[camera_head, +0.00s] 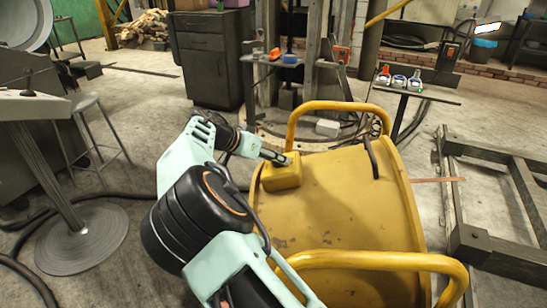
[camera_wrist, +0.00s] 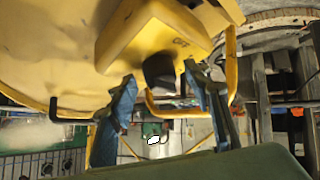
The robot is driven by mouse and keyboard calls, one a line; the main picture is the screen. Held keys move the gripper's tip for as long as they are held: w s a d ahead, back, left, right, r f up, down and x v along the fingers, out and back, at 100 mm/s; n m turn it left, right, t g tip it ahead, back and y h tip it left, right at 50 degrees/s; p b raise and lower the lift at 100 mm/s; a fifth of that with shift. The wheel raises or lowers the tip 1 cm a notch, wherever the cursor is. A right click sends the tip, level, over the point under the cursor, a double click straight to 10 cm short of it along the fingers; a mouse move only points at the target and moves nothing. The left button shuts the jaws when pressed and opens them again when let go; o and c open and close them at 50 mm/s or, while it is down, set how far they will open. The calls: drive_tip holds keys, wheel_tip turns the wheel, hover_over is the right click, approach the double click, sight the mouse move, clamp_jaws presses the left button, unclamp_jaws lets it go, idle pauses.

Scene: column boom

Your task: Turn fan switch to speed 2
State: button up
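The fan is a large yellow drum (camera_head: 335,215) with tubular handles, standing in front of me. A yellow switch box (camera_head: 282,173) sits on its left part; in the wrist view the box (camera_wrist: 150,35) carries a dark knob (camera_wrist: 159,70) and a small dark marking that looks like "OFF". The knob's exact setting cannot be read. My gripper (camera_head: 277,157) is at the top of the box. In the wrist view its two blue fingers (camera_wrist: 160,75) are apart, with the knob between their tips. I see no clear contact with the knob.
A yellow tube handle (camera_head: 335,106) rises behind the switch box and another (camera_head: 380,262) crosses the near side. A small table (camera_head: 425,95) with bottles stands behind. A dark cabinet (camera_head: 208,60) is at the back left, a stool (camera_head: 90,105) at the left, dark metal frames (camera_head: 500,245) at the right.

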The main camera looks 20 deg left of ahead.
drive_tip(key=v, duration=1.2)
